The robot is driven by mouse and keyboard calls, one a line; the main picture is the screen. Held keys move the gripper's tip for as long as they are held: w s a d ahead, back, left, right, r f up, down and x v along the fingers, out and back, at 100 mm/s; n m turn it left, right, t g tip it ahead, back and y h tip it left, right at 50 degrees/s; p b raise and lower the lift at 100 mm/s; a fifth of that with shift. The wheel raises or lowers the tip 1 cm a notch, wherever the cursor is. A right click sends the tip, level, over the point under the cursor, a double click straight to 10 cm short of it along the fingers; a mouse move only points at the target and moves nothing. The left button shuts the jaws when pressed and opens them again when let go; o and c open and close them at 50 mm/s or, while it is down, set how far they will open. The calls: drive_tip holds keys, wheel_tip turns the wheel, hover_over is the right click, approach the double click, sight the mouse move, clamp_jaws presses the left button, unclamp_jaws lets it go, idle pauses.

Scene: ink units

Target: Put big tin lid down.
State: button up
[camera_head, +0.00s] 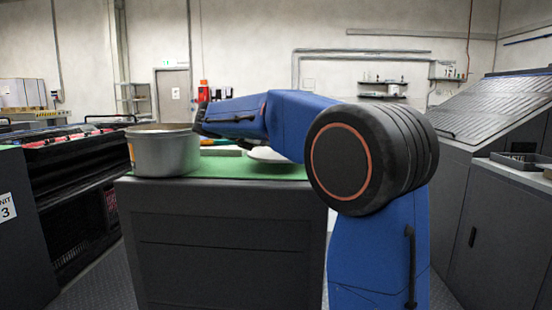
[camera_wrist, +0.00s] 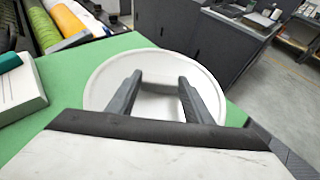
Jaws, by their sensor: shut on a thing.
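The big tin lid (camera_wrist: 106,84) is a white, round, rimmed disc, seen in the wrist view over the green top. My gripper (camera_wrist: 159,79) is shut on it, with two dark fingers reaching over its middle. A white shape low over the green top in the head view (camera_head: 266,155) looks like the lid, partly hidden by my arm. I cannot tell whether the lid touches the surface. A big grey open-topped tin (camera_head: 165,154) stands upright at the left of the green top. My gripper's fingers are hidden in the head view.
The green top (camera_wrist: 84,66) covers a dark cabinet (camera_head: 225,240). A white box (camera_wrist: 18,102) with a teal item on it lies left of the lid in the wrist view. Green surface is clear between them. The top's edge runs close to the lid's right side.

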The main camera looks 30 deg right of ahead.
sight(276, 167)
drive_tip(key=shift+f, duration=1.95)
drive_tip(key=shift+f, duration=0.1)
drive_tip(key=o, duration=1.1)
drive_tip(key=v, duration=1.2)
